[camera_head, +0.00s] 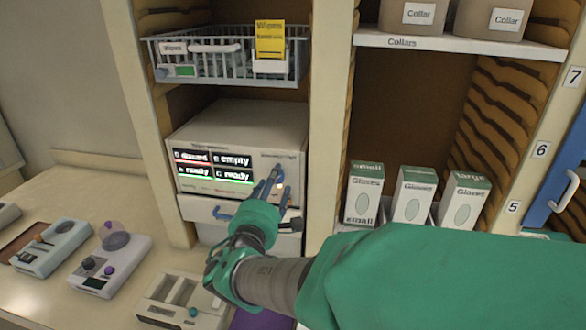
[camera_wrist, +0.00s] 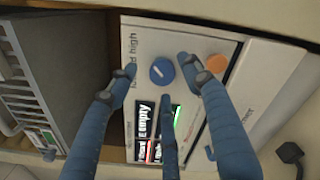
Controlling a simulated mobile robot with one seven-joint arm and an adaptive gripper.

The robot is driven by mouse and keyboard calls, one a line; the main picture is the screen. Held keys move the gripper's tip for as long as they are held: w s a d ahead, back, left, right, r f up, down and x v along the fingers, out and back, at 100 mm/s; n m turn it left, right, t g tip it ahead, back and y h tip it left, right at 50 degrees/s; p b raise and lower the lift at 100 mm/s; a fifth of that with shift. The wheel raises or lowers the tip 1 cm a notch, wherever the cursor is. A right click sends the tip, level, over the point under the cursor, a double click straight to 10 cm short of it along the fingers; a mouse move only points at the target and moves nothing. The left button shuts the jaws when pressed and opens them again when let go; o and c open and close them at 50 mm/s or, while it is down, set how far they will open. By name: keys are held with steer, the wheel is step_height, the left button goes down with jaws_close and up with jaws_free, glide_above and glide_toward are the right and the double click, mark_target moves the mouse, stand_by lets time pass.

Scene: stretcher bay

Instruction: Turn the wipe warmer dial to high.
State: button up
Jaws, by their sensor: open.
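The wipe warmer (camera_head: 190,143) is a pale box on a shelf, its front display reading discard, empty and ready. In the wrist view its panel (camera_wrist: 185,40) carries a round blue dial (camera_wrist: 162,72). Lettering beside the dial includes "high"; the rest is partly covered by a finger. I cannot tell which setting the dial points to. My gripper (camera_head: 262,188) is at the warmer's right front, its blue fingers spread. In the wrist view the open fingers (camera_wrist: 161,77) surround the dial's outline, with no clear contact. The dial is hidden by my fingers in the head view.
An orange round control (camera_wrist: 217,63) sits close to one fingertip. A wire basket of wipes (camera_head: 225,65) is above. Glove boxes (camera_head: 412,195) stand right, past an upright post (camera_head: 325,110). Several small devices, including a grey one (camera_head: 115,265), occupy the counter at left.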

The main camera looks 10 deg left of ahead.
steer(key=s, duration=0.9)
steer(key=shift+s, duration=0.35)
steer(key=d+f+m+g+h, duration=0.1)
steer(key=d+m+g+h, duration=0.4)
steer(key=d, duration=1)
steer(key=d+f+m+g+h, duration=0.1)
steer(key=d+m+g+h, duration=0.15)
steer(key=d+m, duration=0.8)
steer(key=s+d+f+m+g+y, duration=0.2)
steer(key=s+d+m+g, duration=0.1)
steer(key=s+d, duration=0.45)
steer(key=s+d+f+m+g+y, duration=0.2)
steer(key=s+d+m+g, duration=0.1)
steer(key=s+d, duration=0.4)
steer(key=shift+s+a+r+m+t+y, duration=0.2)
steer(key=shift+s+r+m+y, duration=0.15)
steer(key=shift+s+m+y, duration=0.55)
steer(key=shift+s+a+r+m+t+y, duration=0.15)
steer(key=shift+s+a+r+m+y, duration=0.3)
steer(key=shift+m, duration=0.8)
steer(key=shift+s+d+r+m+t+y, duration=0.1)
steer(key=shift+s+r+m+t+y, duration=0.25)
steer(key=shift+s+m, duration=0.65)
steer(key=shift+w+f, duration=0.1)
steer(key=shift+w, duration=0.05)
